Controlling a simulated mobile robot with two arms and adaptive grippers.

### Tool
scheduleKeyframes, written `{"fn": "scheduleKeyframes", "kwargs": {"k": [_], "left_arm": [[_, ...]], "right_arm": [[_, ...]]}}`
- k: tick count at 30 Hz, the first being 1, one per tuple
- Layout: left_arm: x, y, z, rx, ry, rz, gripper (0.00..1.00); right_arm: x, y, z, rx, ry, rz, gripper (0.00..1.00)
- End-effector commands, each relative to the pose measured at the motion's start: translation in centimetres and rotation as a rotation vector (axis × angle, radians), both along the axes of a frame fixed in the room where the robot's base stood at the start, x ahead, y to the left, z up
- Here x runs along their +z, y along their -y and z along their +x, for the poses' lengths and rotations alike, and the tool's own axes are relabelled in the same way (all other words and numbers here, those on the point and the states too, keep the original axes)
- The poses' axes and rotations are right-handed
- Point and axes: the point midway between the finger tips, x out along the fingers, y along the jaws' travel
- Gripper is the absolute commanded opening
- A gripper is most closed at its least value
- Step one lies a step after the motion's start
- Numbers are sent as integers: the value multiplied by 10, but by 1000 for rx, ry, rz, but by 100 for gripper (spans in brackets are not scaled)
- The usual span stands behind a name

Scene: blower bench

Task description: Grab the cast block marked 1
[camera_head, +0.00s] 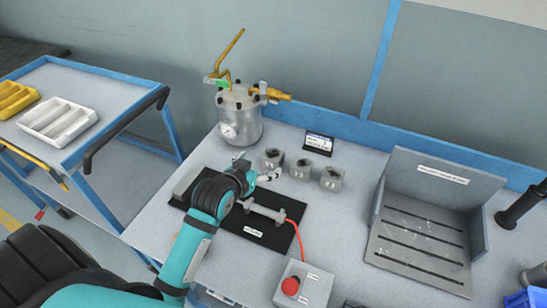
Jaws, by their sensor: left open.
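Three small grey cast blocks stand in a slanting row on the bench, each with a dark hole on top and a small mark on its front. The leftmost block (272,157) is nearest my gripper; its mark is too small to read surely. The middle block (300,169) and the right block (331,178) stand to its right. My left gripper (273,175) is open, just in front of the leftmost block, and its fingertips partly overlap that block's lower edge. I cannot tell whether they touch it. My right gripper is not in view.
A metal pressure pot (241,120) with a gauge stands behind the gripper. A black mat (262,235) with a metal fixture lies below my arm. A control box (303,287) with a red button is in front. A slotted grey tray (417,243) stands right; bare bench lies between.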

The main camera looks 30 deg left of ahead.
Motion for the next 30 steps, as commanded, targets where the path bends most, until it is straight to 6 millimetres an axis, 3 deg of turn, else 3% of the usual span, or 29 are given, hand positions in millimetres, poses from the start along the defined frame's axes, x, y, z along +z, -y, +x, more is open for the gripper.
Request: {"fn": "scheduleKeyframes", "kwargs": {"k": [3, 9, 15, 24, 30], "left_arm": [[-12, -2, 24, 1, 0, -2, 85], [-28, -3, 52, 0, 0, 0, 85], [-34, -4, 63, 0, -1, -1, 85], [-51, -10, 97, 0, 0, -1, 85], [-56, -11, 106, 0, 1, -1, 85]], "right_arm": [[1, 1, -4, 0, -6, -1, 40], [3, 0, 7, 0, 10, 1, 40], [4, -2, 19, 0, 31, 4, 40], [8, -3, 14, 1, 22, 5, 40], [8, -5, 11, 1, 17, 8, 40]]}}
